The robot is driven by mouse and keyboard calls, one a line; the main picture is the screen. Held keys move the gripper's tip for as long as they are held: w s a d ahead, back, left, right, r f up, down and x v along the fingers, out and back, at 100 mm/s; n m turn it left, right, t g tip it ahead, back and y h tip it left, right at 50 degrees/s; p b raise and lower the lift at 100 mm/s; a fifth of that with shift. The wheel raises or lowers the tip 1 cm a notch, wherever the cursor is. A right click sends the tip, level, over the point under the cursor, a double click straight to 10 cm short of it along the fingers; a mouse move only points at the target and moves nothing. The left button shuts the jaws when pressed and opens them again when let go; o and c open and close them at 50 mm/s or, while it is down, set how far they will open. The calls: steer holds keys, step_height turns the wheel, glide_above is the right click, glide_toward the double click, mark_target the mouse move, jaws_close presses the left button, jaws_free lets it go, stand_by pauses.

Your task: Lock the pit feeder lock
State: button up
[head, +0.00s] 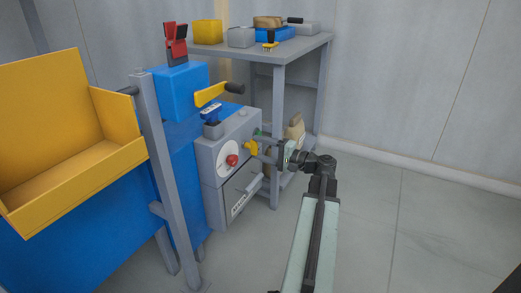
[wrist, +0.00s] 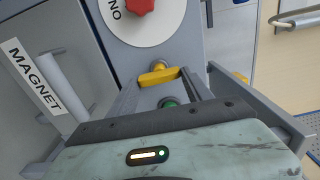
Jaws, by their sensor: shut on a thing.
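A yellow turn-handle (head: 250,147) sits on the front of a grey control box (head: 211,158), right of a red knob (head: 232,160) on a white disc. In the wrist view the yellow handle (wrist: 158,75) lies crosswise between my fingertips, on a round base. My gripper (head: 262,148) reaches the box from the right and is shut on this handle. A green button (wrist: 168,102) shows between the fingers, nearer my palm. The red knob (wrist: 138,5) is cut off at the top of the wrist view. I cannot read a lock label on the handle.
A yellow hopper (head: 65,150) and a grey post (head: 165,170) stand at left. A yellow lever (head: 210,94) with a black grip sticks out above the box. A grey table (head: 285,50) with bins stands behind. The floor at right (head: 440,220) is clear.

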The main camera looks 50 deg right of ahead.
steer(key=o, duration=1.4)
steer(key=shift+c, duration=0.2)
steer(key=v, duration=0.8)
